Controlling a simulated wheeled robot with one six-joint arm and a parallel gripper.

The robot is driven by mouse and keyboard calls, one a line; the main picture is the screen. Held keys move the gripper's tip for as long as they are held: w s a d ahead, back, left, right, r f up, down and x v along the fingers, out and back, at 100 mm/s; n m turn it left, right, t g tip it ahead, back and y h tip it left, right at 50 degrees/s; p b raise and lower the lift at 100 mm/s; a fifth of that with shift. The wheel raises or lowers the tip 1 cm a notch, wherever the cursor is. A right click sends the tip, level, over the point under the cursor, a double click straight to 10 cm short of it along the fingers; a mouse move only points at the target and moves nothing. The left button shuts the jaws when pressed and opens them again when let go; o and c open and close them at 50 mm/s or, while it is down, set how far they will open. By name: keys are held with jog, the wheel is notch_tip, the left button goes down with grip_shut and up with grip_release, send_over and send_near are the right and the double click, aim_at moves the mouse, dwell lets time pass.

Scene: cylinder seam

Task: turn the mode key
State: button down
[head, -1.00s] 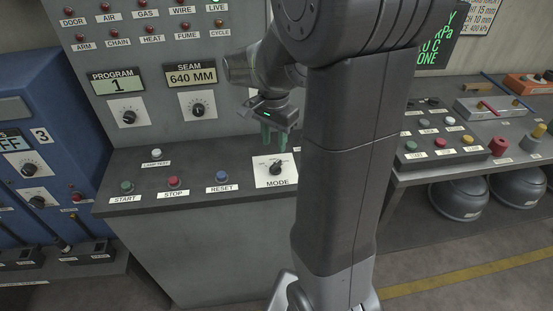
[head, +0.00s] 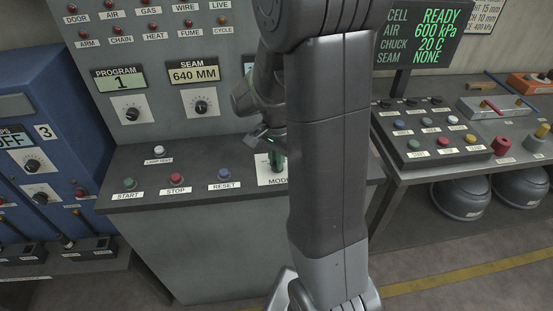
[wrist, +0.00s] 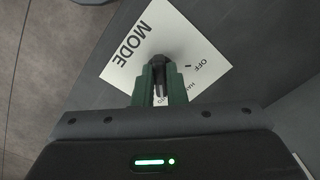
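The mode key is a small black knob (wrist: 158,61) on the white MODE plate (wrist: 127,60), between my green fingertips in the wrist view. The plate reads MODE and OFF; other labels are partly covered by my fingers. In the head view the plate (head: 265,175) shows on the console's right part, and the key is hidden behind my gripper (head: 277,163). My gripper is down at the plate, and in the wrist view its fingers (wrist: 159,70) are close together with the key between their tips. They look shut on it. Which mark the key points at cannot be read.
START (head: 128,183), STOP (head: 176,178) and RESET (head: 223,173) buttons line the console's front, left of the plate. A LAMP TEST button (head: 157,151) is behind them. A button box (head: 432,130) stands on the right table. A display (head: 411,37) reads READY.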

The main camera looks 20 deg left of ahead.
dwell(0.4)
jog(key=n, duration=0.4)
jog(key=shift+d+n+b, duration=0.1)
jog(key=shift+n+b, duration=0.25)
jog(key=shift+n, duration=0.05)
jog(key=n, duration=0.4)
jog(key=shift+d+n, duration=0.1)
jog(key=shift+n, duration=0.2)
jog(key=n, duration=0.4)
jog(key=shift+w+n+b, duration=0.15)
jog(key=shift+n+b, duration=0.15)
jog(key=shift+d+n, duration=0.1)
jog(key=shift+n, duration=1.8)
jog(key=shift+w, duration=0.1)
jog(key=c, duration=1.5)
grip_release()
jog(key=shift+o, duration=0.2)
jog(key=shift+r, duration=0.1)
